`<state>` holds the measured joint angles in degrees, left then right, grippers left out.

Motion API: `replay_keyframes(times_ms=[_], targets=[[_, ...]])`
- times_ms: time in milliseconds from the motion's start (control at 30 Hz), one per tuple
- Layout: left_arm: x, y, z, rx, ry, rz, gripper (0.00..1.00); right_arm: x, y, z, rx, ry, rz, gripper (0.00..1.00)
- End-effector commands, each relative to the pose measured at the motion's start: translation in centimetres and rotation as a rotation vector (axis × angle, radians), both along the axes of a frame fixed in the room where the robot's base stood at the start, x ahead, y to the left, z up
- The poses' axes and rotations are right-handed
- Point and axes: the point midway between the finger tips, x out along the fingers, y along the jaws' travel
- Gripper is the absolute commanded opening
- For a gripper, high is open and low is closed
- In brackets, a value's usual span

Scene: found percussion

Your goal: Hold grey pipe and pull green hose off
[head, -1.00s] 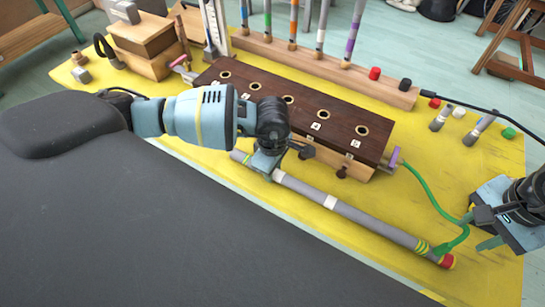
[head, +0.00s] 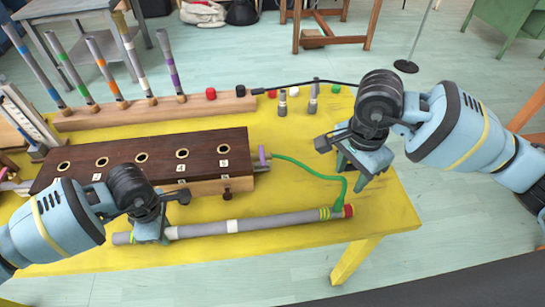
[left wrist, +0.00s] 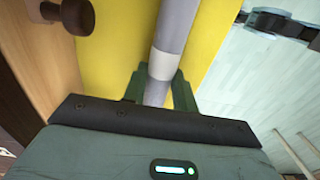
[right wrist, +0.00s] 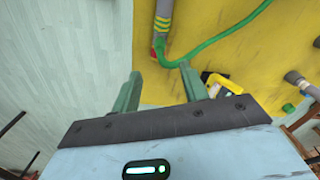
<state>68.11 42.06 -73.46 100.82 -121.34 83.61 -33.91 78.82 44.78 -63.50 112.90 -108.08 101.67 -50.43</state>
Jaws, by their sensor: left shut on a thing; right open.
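The grey pipe (head: 270,222) lies along the front of the yellow table, with a white band, green-yellow stripes and a red end cap (head: 348,211) at its right. My left gripper (head: 152,234) is shut on the pipe's left part; the pipe also shows between its fingers in the left wrist view (left wrist: 172,45). The green hose (head: 310,172) runs from the purple fitting (head: 262,157) on the dark wooden box to the pipe's striped right end. My right gripper (head: 350,172) is open and empty above the hose. In the right wrist view the hose (right wrist: 215,38) meets the pipe end beyond its fingers (right wrist: 163,90).
The dark wooden box (head: 140,160) with round holes stands behind the pipe. A wooden rack (head: 150,112) of upright colour-banded tubes is further back. The table's right corner is clear.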

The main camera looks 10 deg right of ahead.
Motion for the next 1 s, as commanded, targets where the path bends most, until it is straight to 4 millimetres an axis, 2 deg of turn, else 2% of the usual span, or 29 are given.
replay_keyframes(times_ms=[100,300,667,867,1000], targets=[[0.0,0.0,0.0,0.000,0.000,0.000,0.01,0.0,0.1,0.2,0.002,0.001,-0.164,0.44],[0.0,0.0,0.0,0.000,0.000,0.000,0.01,0.0,0.0,0.5,0.002,0.001,-0.351,0.44],[0.0,0.0,0.0,0.000,0.000,0.000,0.01,0.0,0.0,0.4,0.000,0.002,-0.411,0.44],[0.0,0.0,0.0,0.000,0.000,0.000,0.01,-0.1,0.0,-1.4,0.000,0.004,-0.411,0.44],[0.0,0.0,0.0,0.000,0.000,0.000,0.01,-0.1,0.0,-3.8,-0.001,0.006,-0.411,0.44]])
